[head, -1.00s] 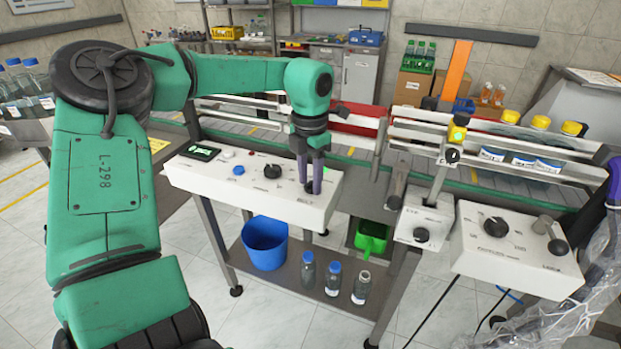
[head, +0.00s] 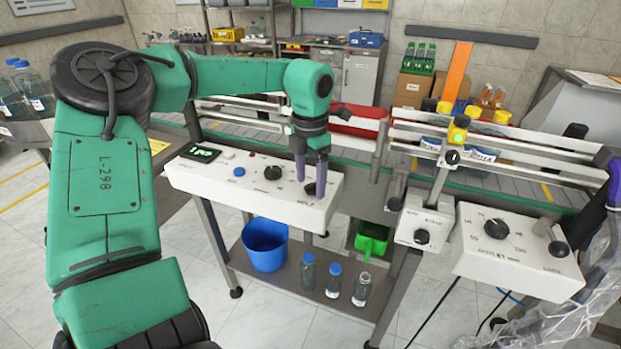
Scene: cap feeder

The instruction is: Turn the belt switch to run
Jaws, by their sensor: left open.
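A white control box (head: 215,184) stands at the front of the conveyor, with a small lit display, a blue button (head: 239,171) and a black knob (head: 272,172) on top. A second dark knob (head: 311,189) sits near its right end, partly hidden by my left gripper's fingers. I cannot read the labels, so which knob is the belt switch and where it points is unclear. My left gripper (head: 311,192) points down, open, with its fingertips at that right-hand knob; whether they touch it I cannot tell. My right gripper is out of view.
Yellow-capped bottles (head: 480,154) stand on the conveyor behind the rail. A small box with a knob (head: 422,236) and another control box (head: 525,258) are at the right.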

